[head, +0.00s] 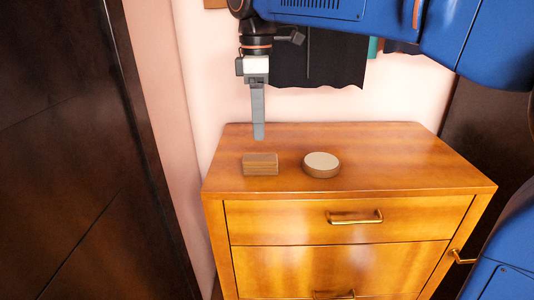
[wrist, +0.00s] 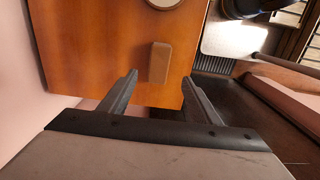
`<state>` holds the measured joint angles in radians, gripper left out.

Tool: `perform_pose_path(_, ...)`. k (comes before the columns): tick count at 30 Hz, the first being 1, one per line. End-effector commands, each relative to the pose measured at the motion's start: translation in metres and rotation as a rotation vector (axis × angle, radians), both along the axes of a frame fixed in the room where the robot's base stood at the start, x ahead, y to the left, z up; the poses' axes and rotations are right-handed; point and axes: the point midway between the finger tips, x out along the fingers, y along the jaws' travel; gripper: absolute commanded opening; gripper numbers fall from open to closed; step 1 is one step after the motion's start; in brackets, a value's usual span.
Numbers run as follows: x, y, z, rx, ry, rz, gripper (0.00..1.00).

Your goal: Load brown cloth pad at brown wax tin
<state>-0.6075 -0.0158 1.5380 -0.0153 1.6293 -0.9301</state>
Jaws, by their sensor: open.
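A small brown block with layered sides, the cloth pad (head: 260,164), lies on top of the wooden dresser at the left front. The wax tin (head: 321,165), round and low with a pale top and brown side, stands to its right, apart from it. My gripper (head: 259,135) points down above the dresser top, above and behind the pad in the head view. In the wrist view my gripper (wrist: 160,77) is open and empty, and the pad (wrist: 160,62) shows between and beyond the fingertips. The tin (wrist: 166,3) is cut off at the top edge there.
The wooden dresser (head: 400,168) has drawers with brass handles, and its top is clear to the right of the tin. A pink wall stands behind, with dark cloth (head: 318,60) hanging on it. A dark panel (head: 70,150) stands at the left.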

Motion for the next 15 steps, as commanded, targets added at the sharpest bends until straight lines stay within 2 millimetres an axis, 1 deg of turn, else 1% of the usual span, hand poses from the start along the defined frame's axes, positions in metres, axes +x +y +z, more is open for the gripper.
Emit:
perform_pose_path(1,0.000,0.000,-0.009,-0.001,0.002,0.000,0.57)
perform_pose_path(3,0.000,0.000,-0.020,-0.001,0.001,0.000,0.57)
perform_pose_path(15,0.000,0.000,-0.083,-0.001,0.002,-0.001,0.57)
